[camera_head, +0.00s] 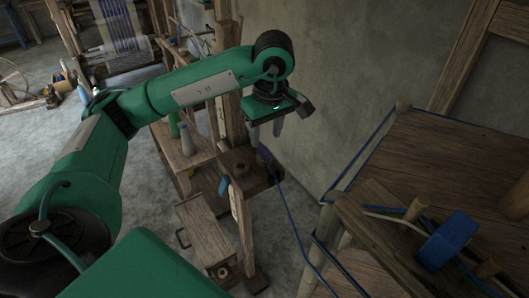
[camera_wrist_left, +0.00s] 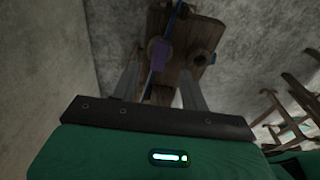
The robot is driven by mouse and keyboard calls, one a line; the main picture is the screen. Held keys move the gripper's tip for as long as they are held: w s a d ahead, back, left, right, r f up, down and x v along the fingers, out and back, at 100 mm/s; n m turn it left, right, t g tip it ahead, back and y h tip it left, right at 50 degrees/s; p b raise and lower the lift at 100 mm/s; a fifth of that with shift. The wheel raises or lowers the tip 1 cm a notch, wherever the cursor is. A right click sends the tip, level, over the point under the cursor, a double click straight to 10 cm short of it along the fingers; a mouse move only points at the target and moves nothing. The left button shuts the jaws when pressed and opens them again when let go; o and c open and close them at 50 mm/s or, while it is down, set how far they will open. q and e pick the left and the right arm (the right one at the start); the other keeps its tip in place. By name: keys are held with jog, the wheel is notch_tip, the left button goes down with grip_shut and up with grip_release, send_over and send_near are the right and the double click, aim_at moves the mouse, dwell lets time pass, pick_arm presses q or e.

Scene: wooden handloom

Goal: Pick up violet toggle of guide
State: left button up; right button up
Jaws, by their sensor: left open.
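The violet toggle (camera_head: 265,153) hangs at a wooden stand in the middle of the head view, just below my left gripper. It also shows in the left wrist view (camera_wrist_left: 158,52), against a wooden block with a round socket and a blue cord, probably the guide (camera_wrist_left: 180,28). My left gripper (camera_head: 265,139) is open and points down. In the left wrist view the toggle appears between its two fingers (camera_wrist_left: 160,72). I cannot tell how far apart fingers and toggle are. My right gripper is not in view.
A blue cord (camera_head: 293,222) runs from the stand down to the right. A wooden table (camera_head: 440,150) with a blue block (camera_head: 445,240) stands at the right. A wooden bench with bobbins (camera_head: 186,140) is left of the gripper. A grey wall is behind.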

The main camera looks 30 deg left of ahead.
aim_at(264, 150)
pick_arm(q)
notch_tip(264, 150, down, 2)
jog(key=shift+a+f, duration=0.1)
jog(key=shift+a, duration=0.05)
jog(key=shift+w+a+f, duration=0.1)
jog(key=shift+w+f, duration=0.05)
jog(key=shift+f, duration=1.15)
jog(key=shift+a+f, duration=0.1)
jog(key=shift+c, duration=0.8)
jog(key=c, duration=0.8)
grip_shut()
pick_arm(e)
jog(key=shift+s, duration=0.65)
